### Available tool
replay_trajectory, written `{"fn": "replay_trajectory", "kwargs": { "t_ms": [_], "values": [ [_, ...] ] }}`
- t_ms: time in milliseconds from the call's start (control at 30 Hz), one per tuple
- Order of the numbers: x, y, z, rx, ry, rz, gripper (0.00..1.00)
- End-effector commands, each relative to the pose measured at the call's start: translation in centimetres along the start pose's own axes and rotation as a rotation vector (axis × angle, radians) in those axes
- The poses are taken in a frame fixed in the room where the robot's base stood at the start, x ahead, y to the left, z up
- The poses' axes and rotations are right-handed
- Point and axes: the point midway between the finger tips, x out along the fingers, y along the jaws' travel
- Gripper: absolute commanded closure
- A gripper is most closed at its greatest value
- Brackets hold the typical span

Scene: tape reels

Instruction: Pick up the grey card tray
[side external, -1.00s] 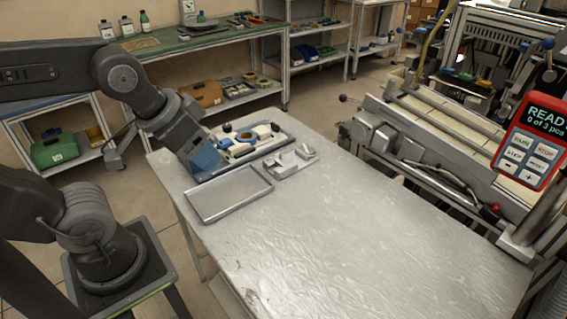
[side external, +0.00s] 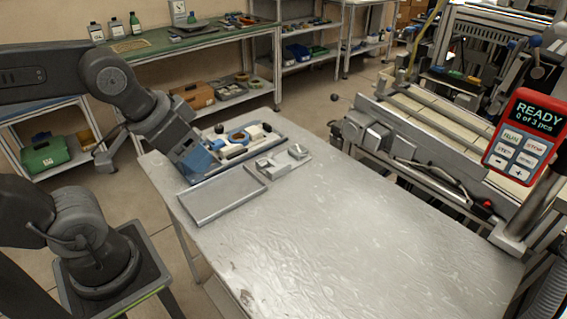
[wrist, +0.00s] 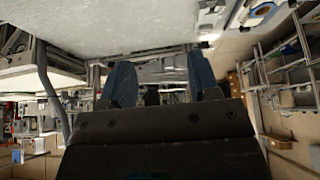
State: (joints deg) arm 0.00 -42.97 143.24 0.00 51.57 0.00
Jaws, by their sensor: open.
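A flat, shallow grey tray (side external: 222,198), empty with a low rim, lies on the near left part of the metal table in the side view. I take it as the grey card tray. My gripper (side external: 197,163) has blue fingers and is just beyond the tray's far left end, beside a parts tray. Its fingertips and height above the table are hard to tell there. In the wrist view my gripper (wrist: 162,82) shows two blue fingers standing apart, with nothing seen held between them. The grey tray cannot be made out in the wrist view.
A parts tray (side external: 262,128) with blue and white items lies behind the grey tray. A small metal fixture (side external: 283,162) stands close to its right. The metal table (side external: 350,230) is clear to the right and front. A red pendant (side external: 518,135) stands at right.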

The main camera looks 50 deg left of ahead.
Motion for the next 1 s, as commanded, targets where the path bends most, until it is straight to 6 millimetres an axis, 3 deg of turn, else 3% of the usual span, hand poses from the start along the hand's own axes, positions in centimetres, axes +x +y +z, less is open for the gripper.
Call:
{"fn": "replay_trajectory", "kwargs": {
  "t_ms": [267, 500, 733, 867, 1000],
  "values": [
    [0.0, 0.0, 0.0, 0.0, 0.0, 0.0, 0.44],
    [0.0, 0.0, 0.0, 0.0, 0.0, 0.0, 0.23],
    [0.0, 0.0, -0.2, 0.005, -0.002, -0.001, 0.23],
    [-0.2, -0.3, -2.2, 0.065, -0.024, -0.005, 0.23],
    [0.0, -1.0, -6.9, 0.22, -0.078, -0.007, 0.23]
  ]
}}
